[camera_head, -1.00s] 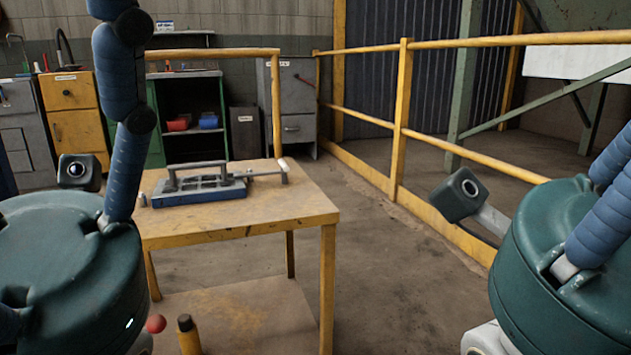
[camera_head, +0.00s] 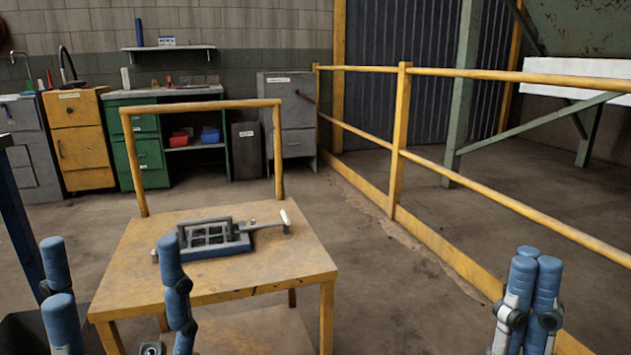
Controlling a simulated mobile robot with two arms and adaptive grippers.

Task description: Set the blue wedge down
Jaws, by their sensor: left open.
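I cannot pick out a blue wedge in this view. My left gripper (camera_head: 112,266) is at the lower left, with its blue fingers pointing up and spread wide apart. It is open, and I see nothing between the fingers. One finger stands in front of the table's left part. My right gripper (camera_head: 527,285) is at the lower right, its blue fingers bunched together with nothing visible between them. A grey frame with a blue base (camera_head: 220,249) and a pale-tipped lever sits on the yellow wooden table (camera_head: 270,275).
A yellow rail (camera_head: 200,105) stands behind the table. A yellow guardrail (camera_head: 400,140) runs along the right. Cabinets (camera_head: 78,140) and a shelf with red and blue bins (camera_head: 210,135) stand at the back. The table's front and right top are bare.

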